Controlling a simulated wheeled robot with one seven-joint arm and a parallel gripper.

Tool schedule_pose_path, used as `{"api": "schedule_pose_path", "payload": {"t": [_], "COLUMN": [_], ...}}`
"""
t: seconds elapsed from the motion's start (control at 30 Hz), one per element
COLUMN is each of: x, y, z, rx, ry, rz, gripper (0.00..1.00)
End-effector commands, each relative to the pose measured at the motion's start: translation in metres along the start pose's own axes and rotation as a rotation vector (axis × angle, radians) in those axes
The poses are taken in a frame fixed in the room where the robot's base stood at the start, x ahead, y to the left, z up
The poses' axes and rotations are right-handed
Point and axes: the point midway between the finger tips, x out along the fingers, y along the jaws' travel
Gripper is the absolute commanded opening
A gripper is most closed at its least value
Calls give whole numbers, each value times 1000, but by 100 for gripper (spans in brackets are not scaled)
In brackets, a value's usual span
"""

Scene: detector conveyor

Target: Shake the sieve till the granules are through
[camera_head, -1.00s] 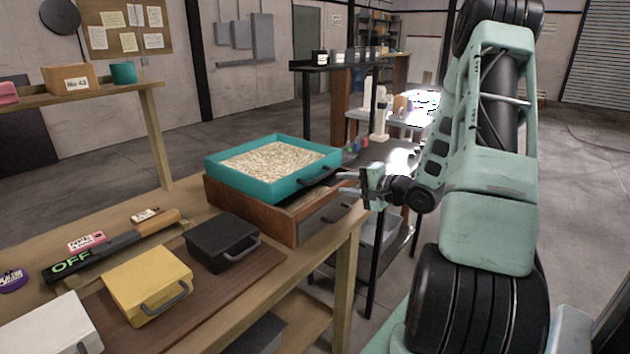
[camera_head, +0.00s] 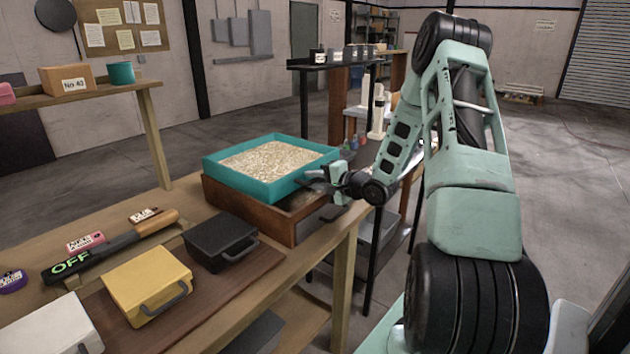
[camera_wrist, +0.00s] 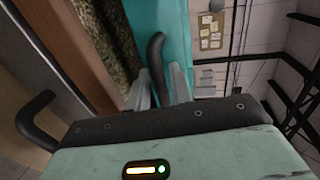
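The teal sieve (camera_head: 238,182) is heaped with pale granules (camera_head: 270,158) and sits on a wooden box (camera_head: 250,211) on the workbench. Its dark handle is on the side facing my arm and also shows in the wrist view (camera_wrist: 156,55). My gripper (camera_head: 317,180) is at this handle. In the wrist view my gripper (camera_wrist: 162,82) has its two fingers on either side of the handle, apart, with a small gap to the right finger. Granular material (camera_wrist: 118,40) shows between the box wall and the sieve. The sieve's mesh is hidden.
A black case (camera_head: 220,240) and a yellow case (camera_head: 147,285) stand in front of the box. A bar marked OFF (camera_head: 72,264) lies to the left. The box's own handle (camera_wrist: 32,115) is close below my gripper. A dark shelf with jars (camera_head: 340,62) stands behind.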

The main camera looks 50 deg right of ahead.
Motion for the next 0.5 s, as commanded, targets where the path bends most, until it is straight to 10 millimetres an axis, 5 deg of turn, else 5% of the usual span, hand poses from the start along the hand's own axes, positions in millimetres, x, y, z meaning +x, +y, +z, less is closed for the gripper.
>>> {"api": "schedule_pose_path", "payload": {"t": [0.07,0.27,0.5], "x": [0,-2,-39], "y": [0,0,5], "z": [0,0,-1], "rx": [0,1,5], "ry": [0,1,2], "rz": [0,1,4], "gripper": [0,0,0]}}
